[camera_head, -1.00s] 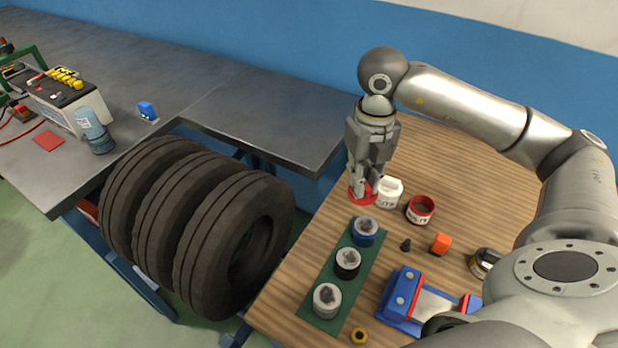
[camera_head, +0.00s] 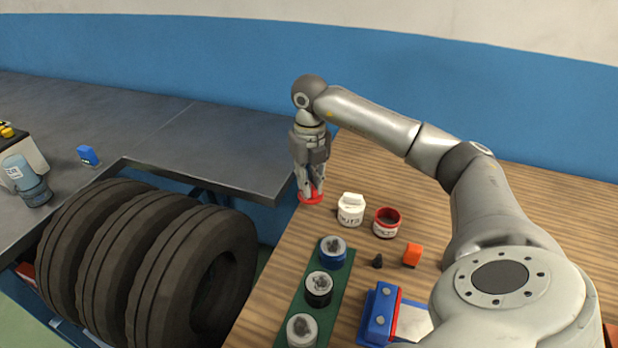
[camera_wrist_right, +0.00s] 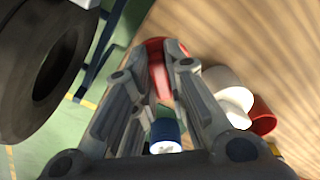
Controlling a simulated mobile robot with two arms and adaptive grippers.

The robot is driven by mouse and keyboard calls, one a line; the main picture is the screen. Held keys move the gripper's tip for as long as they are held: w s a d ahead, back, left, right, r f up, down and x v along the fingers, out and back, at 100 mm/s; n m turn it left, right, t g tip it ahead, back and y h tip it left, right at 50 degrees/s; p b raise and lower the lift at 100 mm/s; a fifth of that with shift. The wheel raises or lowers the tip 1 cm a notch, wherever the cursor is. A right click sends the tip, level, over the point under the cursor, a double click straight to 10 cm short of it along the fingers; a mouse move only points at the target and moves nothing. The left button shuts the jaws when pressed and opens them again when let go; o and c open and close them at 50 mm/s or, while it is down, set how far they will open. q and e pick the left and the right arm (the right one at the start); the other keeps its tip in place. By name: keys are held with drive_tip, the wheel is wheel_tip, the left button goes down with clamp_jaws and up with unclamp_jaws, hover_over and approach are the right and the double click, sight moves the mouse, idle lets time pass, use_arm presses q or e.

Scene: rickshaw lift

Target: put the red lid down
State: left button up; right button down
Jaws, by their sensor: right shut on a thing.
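My right gripper (camera_head: 311,191) points down with its fingers closed on the red lid (camera_head: 311,199). The lid is by the left edge of the wooden table (camera_head: 460,160), left of the white lidded jar (camera_head: 351,209). I cannot tell whether the lid touches the wood. In the right wrist view the lid (camera_wrist_right: 155,44) shows between the fingertips, partly hidden by them. An open jar with a red rim (camera_head: 387,222) stands right of the white jar. My left gripper is not in view.
A green strip (camera_head: 341,291) holds a blue jar (camera_head: 333,252), a black jar (camera_head: 318,288) and a white one (camera_head: 302,330). An orange cube (camera_head: 412,255), a small black cone (camera_head: 377,261) and a blue vise (camera_head: 380,315) lie nearby. Tires (camera_head: 150,265) stand left, below table height.

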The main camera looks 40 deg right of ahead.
drive_tip(key=shift+w+d+f+b, duration=0.3)
drive_tip(key=shift+w+f+b, duration=0.1)
drive_tip(key=shift+f, duration=0.3)
drive_tip(key=f+b, duration=0.3)
drive_tip(key=shift+w+d+f, duration=0.15)
drive_tip(key=shift+w+f, duration=0.05)
drive_tip(key=shift+f, duration=0.1)
drive_tip(key=shift+r, duration=0.1)
drive_tip(key=c, duration=1.5)
unclamp_jaws()
drive_tip(key=shift+o, duration=0.2)
